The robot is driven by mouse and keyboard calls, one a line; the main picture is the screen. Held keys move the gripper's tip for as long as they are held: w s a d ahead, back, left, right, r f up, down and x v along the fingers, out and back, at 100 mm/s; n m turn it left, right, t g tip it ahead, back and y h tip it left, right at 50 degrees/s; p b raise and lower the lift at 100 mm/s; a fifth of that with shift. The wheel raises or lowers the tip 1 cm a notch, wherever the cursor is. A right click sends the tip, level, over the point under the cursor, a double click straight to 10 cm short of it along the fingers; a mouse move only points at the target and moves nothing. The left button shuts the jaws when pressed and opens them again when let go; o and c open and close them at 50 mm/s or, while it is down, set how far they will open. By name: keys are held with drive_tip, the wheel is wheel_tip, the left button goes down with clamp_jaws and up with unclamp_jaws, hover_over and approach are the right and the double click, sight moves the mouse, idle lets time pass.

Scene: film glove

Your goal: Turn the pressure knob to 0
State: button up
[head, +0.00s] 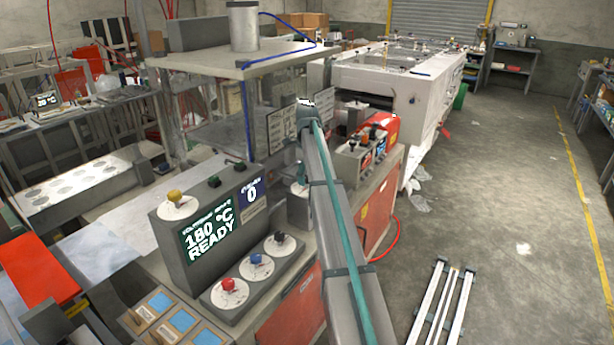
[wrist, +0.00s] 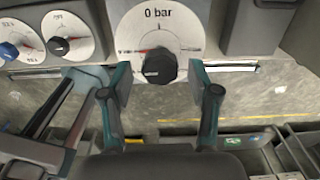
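In the wrist view, a black knob (wrist: 160,66) sits at the lower middle of a white round dial (wrist: 185,30) marked "0 bar" at its top. A small red mark shows just above the knob, and lines run to both sides. My gripper (wrist: 160,78) is open, with one teal-tipped finger left of the knob and one right of it. Gaps show between the knob and both fingers. In the head view my arm hides most of the gripper, and I cannot tell which knob there is this one.
Two more dials, with a blue knob (wrist: 9,51) and a black knob (wrist: 58,46), stand left in the wrist view. In the head view, a control box shows a "180 °C READY" screen (head: 208,233), a yellow knob (head: 174,196) and a red knob (head: 228,285).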

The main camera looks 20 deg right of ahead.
drive_tip(key=c, duration=1)
drive_tip(key=shift+o, duration=0.2)
drive_tip(key=shift+n, duration=0.3)
